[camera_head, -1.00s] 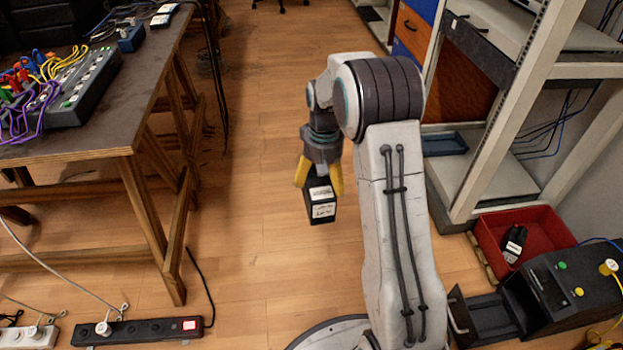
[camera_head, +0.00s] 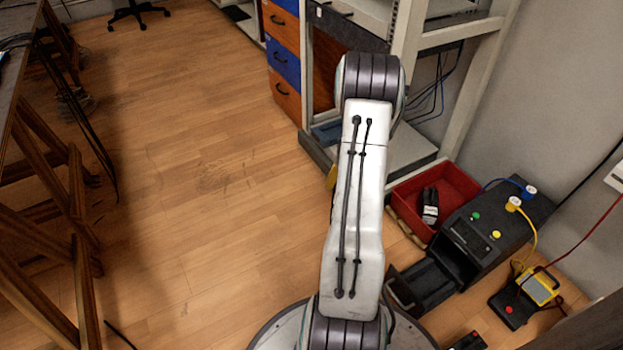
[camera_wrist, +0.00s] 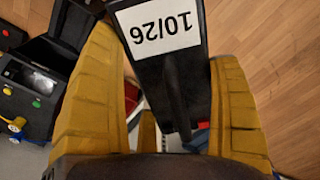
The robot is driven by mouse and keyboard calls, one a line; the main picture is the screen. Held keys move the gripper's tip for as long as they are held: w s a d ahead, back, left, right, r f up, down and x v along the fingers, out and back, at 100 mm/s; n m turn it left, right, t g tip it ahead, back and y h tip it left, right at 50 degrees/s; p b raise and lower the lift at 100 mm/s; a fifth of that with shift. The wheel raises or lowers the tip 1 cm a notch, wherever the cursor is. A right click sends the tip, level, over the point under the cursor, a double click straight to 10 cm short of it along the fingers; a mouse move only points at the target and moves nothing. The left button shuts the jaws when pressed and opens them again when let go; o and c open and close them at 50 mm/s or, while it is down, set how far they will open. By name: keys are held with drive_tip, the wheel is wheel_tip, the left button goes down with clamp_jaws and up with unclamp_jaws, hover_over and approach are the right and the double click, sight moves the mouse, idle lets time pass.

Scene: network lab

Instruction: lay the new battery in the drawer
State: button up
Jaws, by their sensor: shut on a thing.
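My gripper (camera_wrist: 160,48) is shut on the battery (camera_wrist: 158,85), a black block with a white label reading 10/26, upside down in the wrist view. One yellow finger lies on each side of it. In the head view my arm hides the battery and nearly all of the gripper; only a yellow sliver shows left of the arm. The drawer (camera_head: 424,284) is pulled out of the low black unit (camera_head: 490,235) on the floor, right of my arm, and looks empty. In the wrist view the unit (camera_wrist: 28,98) is at the left, apart from the battery.
A red bin (camera_head: 465,186) beside the unit holds a dark block with a white label (camera_head: 430,206). A grey rack (camera_head: 405,75) stands behind my arm. A yellow device (camera_head: 541,287) with cables lies right of the unit. The floor (camera_head: 200,180) at left is clear.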

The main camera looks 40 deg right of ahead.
drive_tip(key=s+d+f+m, duration=0.3)
drive_tip(key=s+d+f, duration=0.1)
drive_tip(key=s, duration=0.5)
drive_tip(key=s+d+f+m, duration=0.3)
drive_tip(key=s+d+f, duration=0.15)
drive_tip(key=s, duration=0.55)
drive_tip(key=s+d+f+m, duration=0.3)
drive_tip(key=s+d, duration=0.2)
drive_tip(key=s, duration=0.4)
drive_tip(key=shift+m, duration=0.6)
drive_tip(key=shift+s+d+f+b, duration=0.4)
drive_tip(key=shift+f+b, duration=0.9)
drive_tip(key=shift+f, duration=2.45)
drive_tip(key=shift+s+d+f+b, duration=0.15)
drive_tip(key=shift+d+f+b, duration=0.75)
drive_tip(key=shift+f, duration=2.9)
drive_tip(key=shift+s+d+f+b, duration=0.25)
drive_tip(key=shift+f+b, duration=1.4)
drive_tip(key=shift+f, duration=2.1)
drive_tip(key=shift+a+f, duration=0.15)
drive_tip(key=shift+f, duration=0.05)
